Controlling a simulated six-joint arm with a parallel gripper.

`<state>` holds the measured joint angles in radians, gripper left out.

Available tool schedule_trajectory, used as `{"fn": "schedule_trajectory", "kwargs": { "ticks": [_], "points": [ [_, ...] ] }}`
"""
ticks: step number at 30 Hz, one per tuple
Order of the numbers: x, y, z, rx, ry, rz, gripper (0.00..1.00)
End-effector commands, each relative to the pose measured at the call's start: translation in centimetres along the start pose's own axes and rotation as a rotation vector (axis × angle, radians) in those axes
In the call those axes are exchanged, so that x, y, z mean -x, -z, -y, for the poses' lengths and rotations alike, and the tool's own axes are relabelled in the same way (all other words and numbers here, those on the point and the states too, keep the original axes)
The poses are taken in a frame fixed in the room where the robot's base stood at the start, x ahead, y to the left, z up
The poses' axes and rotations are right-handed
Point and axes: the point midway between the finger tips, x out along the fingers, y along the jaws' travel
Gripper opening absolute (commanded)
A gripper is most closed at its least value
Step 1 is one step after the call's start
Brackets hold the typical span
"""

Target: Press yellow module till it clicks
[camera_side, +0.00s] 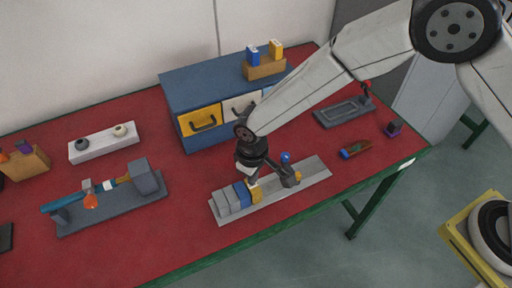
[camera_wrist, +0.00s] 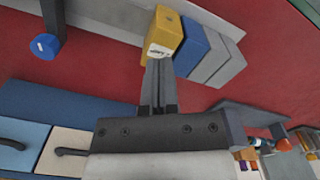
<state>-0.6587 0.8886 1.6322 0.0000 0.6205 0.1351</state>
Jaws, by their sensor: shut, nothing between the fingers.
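The yellow module (camera_side: 255,192) stands on the light grey rail (camera_side: 309,180), at the right end of a row beside the blue module (camera_side: 241,195) and grey modules (camera_side: 223,203). In the wrist view the yellow module (camera_wrist: 165,35) has a white label and sits at the tips of my gripper (camera_wrist: 159,62). My gripper (camera_side: 251,180) is shut with nothing between its fingers, its tips at the yellow module's top. I cannot tell whether they touch. Whether the module is fully seated is not clear.
A blue knob (camera_side: 286,157) rises from the rail close to the right of my gripper. A blue drawer cabinet (camera_side: 182,88) stands behind. A grey fixture (camera_side: 112,205) is on the left.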

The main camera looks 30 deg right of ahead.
Motion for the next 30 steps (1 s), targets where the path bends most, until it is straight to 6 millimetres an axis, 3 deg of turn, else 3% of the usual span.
{"fn": "schedule_trajectory", "kwargs": {
  "ticks": [30],
  "points": [
    [-1.4, 0.0, 0.0, 0.0, 0.0, 0.0, 0.0]
  ]
}}
